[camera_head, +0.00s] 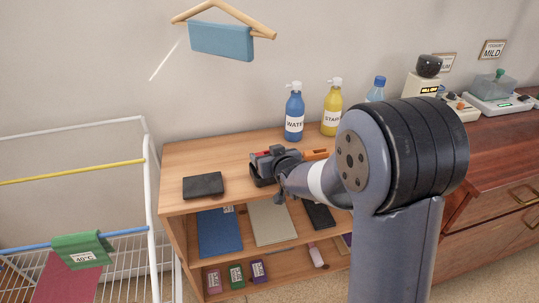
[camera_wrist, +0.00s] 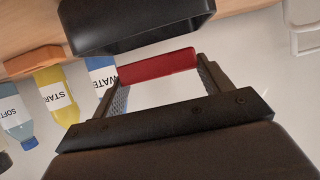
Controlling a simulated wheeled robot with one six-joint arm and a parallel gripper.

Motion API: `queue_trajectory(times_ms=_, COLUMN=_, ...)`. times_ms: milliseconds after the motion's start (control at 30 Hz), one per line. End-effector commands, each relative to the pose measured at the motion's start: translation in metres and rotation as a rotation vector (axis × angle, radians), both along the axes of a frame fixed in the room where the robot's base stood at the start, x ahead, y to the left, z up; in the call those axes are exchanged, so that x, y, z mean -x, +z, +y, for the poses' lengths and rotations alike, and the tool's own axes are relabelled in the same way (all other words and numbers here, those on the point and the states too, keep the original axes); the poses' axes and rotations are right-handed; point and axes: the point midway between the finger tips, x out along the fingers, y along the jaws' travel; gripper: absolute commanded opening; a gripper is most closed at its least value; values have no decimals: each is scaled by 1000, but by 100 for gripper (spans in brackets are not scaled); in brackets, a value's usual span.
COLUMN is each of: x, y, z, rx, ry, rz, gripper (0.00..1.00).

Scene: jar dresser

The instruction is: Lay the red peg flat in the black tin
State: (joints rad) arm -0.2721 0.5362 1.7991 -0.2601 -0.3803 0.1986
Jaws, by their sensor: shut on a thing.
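The red peg (camera_wrist: 158,66) lies crosswise between the fingertips of my gripper (camera_wrist: 160,82) in the wrist view, with a finger at each end. It is roughly level with the wooden top. The black tin (camera_wrist: 135,30) is just beyond the fingertips, with its dark wall facing the camera; its inside is hidden. I cannot tell whether peg and tin touch. In the head view my gripper (camera_head: 276,157) is over the dresser top, at the black tin (camera_head: 259,180), which it partly hides. A bit of red shows at the fingers there.
A flat dark box (camera_head: 203,186) lies on the wooden top (camera_head: 190,158) to the left. An orange block (camera_head: 316,154) lies close to the right of my gripper. Behind stand a blue bottle (camera_head: 294,112) and a yellow bottle (camera_head: 332,108). The top's back left is clear.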

Motion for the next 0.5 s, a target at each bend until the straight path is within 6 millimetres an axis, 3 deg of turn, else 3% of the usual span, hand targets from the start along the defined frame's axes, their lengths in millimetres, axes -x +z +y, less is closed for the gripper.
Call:
queue_trajectory(times_ms=433, x=0, y=-7, z=0, rx=0, ry=0, rz=0, gripper=52)
queue_trajectory(times_ms=467, x=0, y=-7, z=0, rx=0, ry=0, rz=0, gripper=75)
queue_trajectory(times_ms=500, x=0, y=-7, z=0, rx=0, ry=0, rz=0, gripper=79)
